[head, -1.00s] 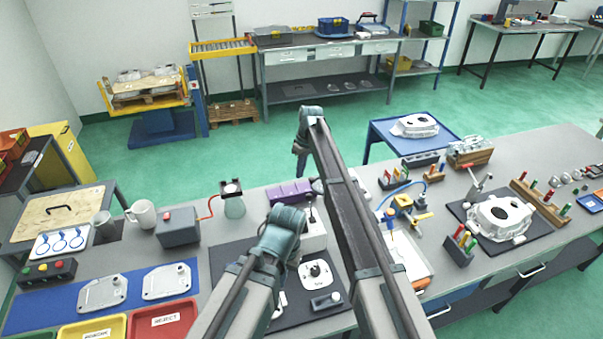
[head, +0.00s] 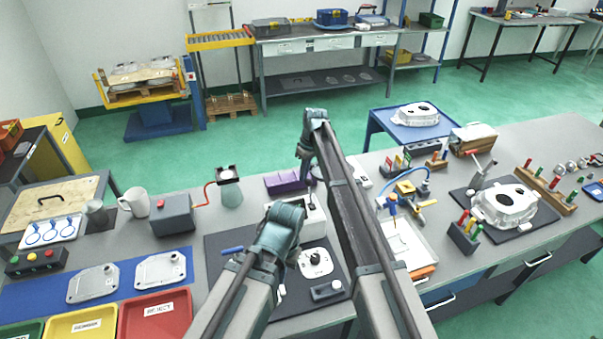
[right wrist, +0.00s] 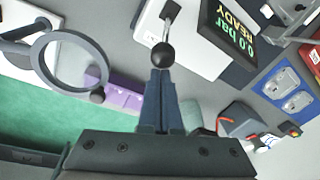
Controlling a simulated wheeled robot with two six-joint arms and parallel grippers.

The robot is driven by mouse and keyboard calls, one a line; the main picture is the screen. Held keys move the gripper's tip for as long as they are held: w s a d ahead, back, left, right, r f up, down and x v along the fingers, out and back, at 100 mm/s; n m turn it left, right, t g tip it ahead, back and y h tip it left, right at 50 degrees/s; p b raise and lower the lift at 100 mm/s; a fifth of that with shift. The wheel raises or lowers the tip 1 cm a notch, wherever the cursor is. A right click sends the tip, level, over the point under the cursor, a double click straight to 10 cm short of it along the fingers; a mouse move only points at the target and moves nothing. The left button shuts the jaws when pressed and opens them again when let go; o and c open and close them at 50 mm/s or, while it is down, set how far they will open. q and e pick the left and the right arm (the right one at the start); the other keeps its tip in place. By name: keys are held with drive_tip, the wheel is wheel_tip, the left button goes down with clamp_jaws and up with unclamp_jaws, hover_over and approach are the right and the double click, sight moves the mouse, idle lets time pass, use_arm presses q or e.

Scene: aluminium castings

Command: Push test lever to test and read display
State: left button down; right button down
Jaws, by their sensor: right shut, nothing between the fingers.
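The tester is a white box (head: 312,222) on the dark mat, partly hidden by my arms; it shows larger in the right wrist view (right wrist: 190,42). The test lever is a thin metal rod with a black ball knob (right wrist: 163,54), standing up from the box. My right gripper (right wrist: 161,74) is shut and empty, fingertips right at the knob; I cannot tell whether they touch it. It also shows in the head view (head: 304,158). My left gripper is hidden behind its arm.
A white fixture (head: 316,262) with a black knob sits before the tester. A purple block (head: 285,182) stands behind it. A grey box (head: 172,215) with a red button, mug (head: 134,202) and red reject tray (head: 155,318) lie left. A casting (head: 505,205) is at right.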

drive_tip(key=shift+s, duration=0.15)
drive_tip(key=shift+s+d+r+t, duration=0.2)
drive_tip(key=shift+s+t, duration=0.1)
drive_tip(key=shift+t, duration=0.1)
drive_tip(key=shift+s, duration=0.1)
drive_tip(key=shift+s+d+r+t+p, duration=0.15)
drive_tip(key=shift+s+r+t+p, duration=0.15)
drive_tip(key=shift+s+t, duration=0.25)
drive_tip(key=s+d+t+y+b, duration=0.2)
drive_tip(key=s+t+b, duration=0.4)
drive_tip(key=s, duration=0.2)
drive_tip(key=shift+s+d+n+t+y, duration=0.2)
drive_tip(key=shift+d+n+t+y, duration=0.15)
drive_tip(key=shift+d+n+y, duration=0.05)
drive_tip(key=shift+s, duration=0.1)
